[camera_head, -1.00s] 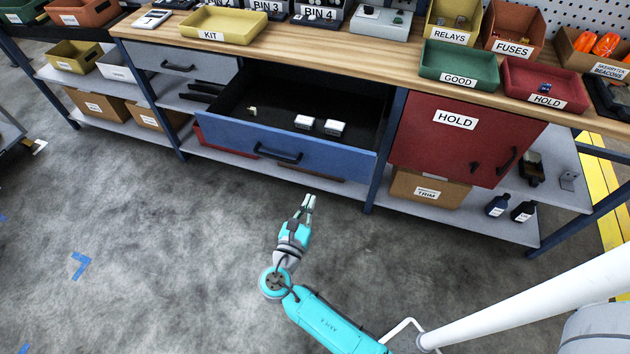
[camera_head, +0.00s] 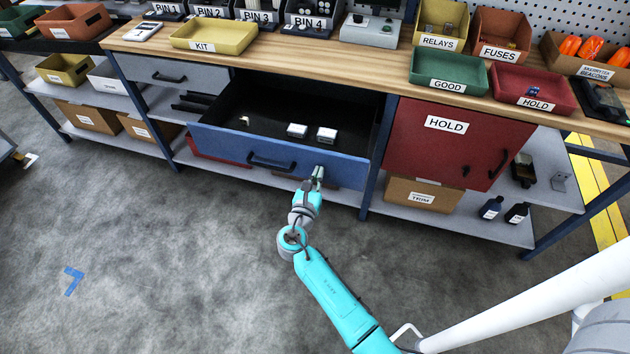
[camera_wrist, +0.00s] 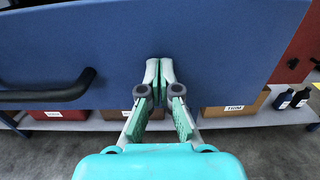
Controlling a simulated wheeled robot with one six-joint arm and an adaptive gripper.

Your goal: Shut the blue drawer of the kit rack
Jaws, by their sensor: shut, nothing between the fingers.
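The blue drawer (camera_head: 232,145) stands pulled out from the rack under the wooden bench top. A black bar handle (camera_head: 270,163) is on its front. Two small white boxes and a small pale item lie inside it. My gripper (camera_head: 318,172) is shut and empty, at the drawer front to the right of the handle. In the wrist view the closed fingertips (camera_wrist: 159,62) overlap the blue drawer front (camera_wrist: 200,35), with the handle (camera_wrist: 50,95) to the left. I cannot tell for certain whether the tips touch the panel.
A red HOLD door (camera_head: 430,155) is shut to the right of the drawer. A grey drawer (camera_head: 165,74) is at the left. A lower shelf (camera_head: 460,222) holds a cardboard box (camera_head: 422,194) and two bottles.

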